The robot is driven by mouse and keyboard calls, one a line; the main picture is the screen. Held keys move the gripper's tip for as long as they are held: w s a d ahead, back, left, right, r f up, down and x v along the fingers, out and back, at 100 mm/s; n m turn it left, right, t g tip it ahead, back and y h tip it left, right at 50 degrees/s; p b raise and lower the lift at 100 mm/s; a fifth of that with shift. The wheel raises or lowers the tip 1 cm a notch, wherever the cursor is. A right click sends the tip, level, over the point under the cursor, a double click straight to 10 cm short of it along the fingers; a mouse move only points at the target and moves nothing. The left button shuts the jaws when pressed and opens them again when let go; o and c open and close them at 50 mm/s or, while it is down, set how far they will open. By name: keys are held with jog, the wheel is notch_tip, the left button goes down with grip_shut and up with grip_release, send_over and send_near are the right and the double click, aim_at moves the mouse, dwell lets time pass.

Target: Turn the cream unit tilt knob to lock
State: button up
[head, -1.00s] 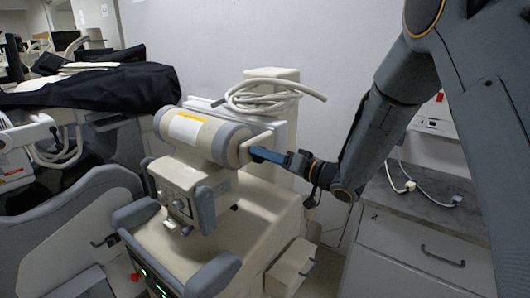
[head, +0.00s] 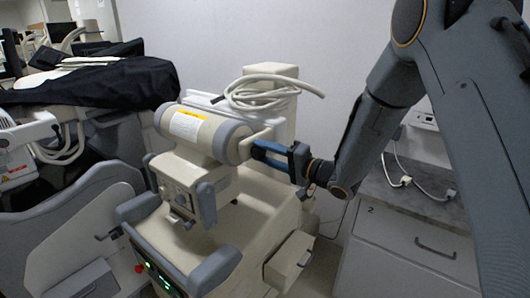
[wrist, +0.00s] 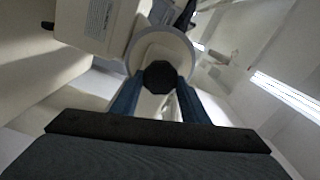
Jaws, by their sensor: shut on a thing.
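The cream unit (head: 193,135) is a cart with a horizontal cylinder head, grey bands and a yellow-and-white label. Its tilt knob (wrist: 159,77) is a dark, faceted round knob on the cylinder's end face, seen in the wrist view between my two blue fingers. My gripper (head: 256,151) reaches in from the right at the cylinder's right end and is shut on the knob. The wrist view shows the fingertips (wrist: 158,84) on both sides of the knob. I cannot read any lock mark.
A coiled cream cable (head: 262,92) rests on the unit's rear column. A grey-topped cabinet (head: 415,235) stands at the right with white cables on it. A black-draped cart (head: 100,85) stands at the left. A pale wall is behind.

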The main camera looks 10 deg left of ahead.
dwell(0.4)
jog(key=o, duration=1.1)
jog(key=shift+d, duration=0.1)
jog(key=shift+b+v, duration=1.35)
jog(key=shift+v, duration=2.5)
jog(key=shift+w, duration=0.1)
